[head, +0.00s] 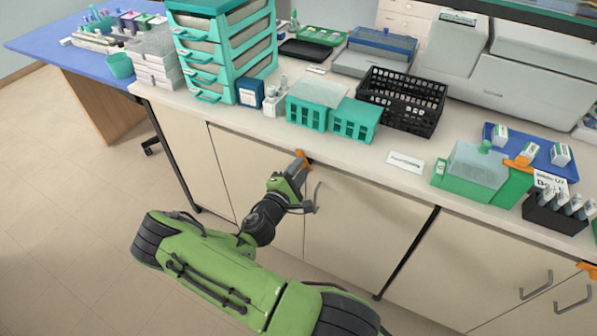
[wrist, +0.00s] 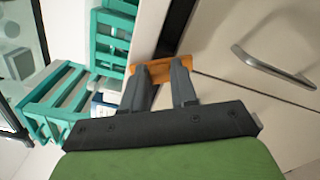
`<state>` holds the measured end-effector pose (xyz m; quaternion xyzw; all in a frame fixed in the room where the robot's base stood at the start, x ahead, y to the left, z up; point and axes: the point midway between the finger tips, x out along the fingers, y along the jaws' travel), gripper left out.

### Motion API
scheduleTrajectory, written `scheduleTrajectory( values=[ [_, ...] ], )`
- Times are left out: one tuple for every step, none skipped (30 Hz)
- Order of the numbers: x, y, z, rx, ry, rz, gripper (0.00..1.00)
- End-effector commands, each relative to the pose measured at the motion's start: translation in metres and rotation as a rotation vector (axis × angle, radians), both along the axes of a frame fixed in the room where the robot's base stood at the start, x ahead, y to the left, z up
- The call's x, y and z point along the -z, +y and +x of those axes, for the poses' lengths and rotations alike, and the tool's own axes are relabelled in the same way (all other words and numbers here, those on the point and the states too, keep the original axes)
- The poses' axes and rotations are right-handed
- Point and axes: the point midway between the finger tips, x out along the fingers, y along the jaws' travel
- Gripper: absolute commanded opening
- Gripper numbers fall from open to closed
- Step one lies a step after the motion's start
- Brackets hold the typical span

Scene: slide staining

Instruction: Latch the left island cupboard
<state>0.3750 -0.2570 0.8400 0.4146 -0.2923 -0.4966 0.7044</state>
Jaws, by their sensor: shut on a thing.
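The left island cupboard has two pale doors, the left door (head: 245,170) and the right door (head: 365,225), both looking closed. An orange latch (head: 304,154) sits at the top of the seam between them, just under the counter edge. My gripper (head: 299,165) is at this latch, its fingers shut on it. In the wrist view the orange latch (wrist: 174,69) shows between and beyond the fingertips of my gripper (wrist: 163,74), partly hidden by them. The bar handle (wrist: 272,68) of a door is to the right there.
The counter (head: 340,148) above holds teal racks (head: 330,118), a black basket (head: 400,100), a teal drawer tower (head: 225,50) and a green staining box (head: 475,172). Another orange latch (head: 589,268) is at the far right. Open floor (head: 60,200) lies to the left.

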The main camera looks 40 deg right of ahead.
Motion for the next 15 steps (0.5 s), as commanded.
scheduleTrajectory(
  values=[
    [0.0028,0.0004,0.0,0.0,-0.04,0.017,0.0],
    [0.003,0.0003,-0.0001,0.0,-0.067,0.025,0.0],
    [0.0033,0.0003,-0.0001,0.0,-0.101,0.038,0.0],
    [0.0035,0.0002,-0.0002,0.0,-0.127,0.047,0.0],
    [0.0037,0.0002,-0.0003,0.0,-0.152,0.056,0.0],
    [0.0039,0.0002,-0.0004,0.0,-0.184,0.067,0.0],
    [0.0041,0.0002,-0.0006,0.0,-0.207,0.075,0.0],
    [0.0042,0.0002,-0.0006,0.0,-0.229,0.084,0.0],
    [0.0044,0.0002,-0.0006,0.0,-0.258,0.094,0.0],
    [0.0045,0.0002,-0.0007,0.0,-0.28,0.102,0.0],
    [0.0047,0.0002,-0.0007,0.0,-0.299,0.109,0.0],
    [0.0049,0.0002,-0.0007,0.0,-0.323,0.118,0.0],
    [0.0051,0.0002,-0.0006,0.0,-0.341,0.124,0.0],
    [0.0052,0.0002,-0.0006,0.001,-0.357,0.131,0.0],
    [0.0053,0.0003,-0.0006,0.0,-0.378,0.139,0.0]
  ],
)
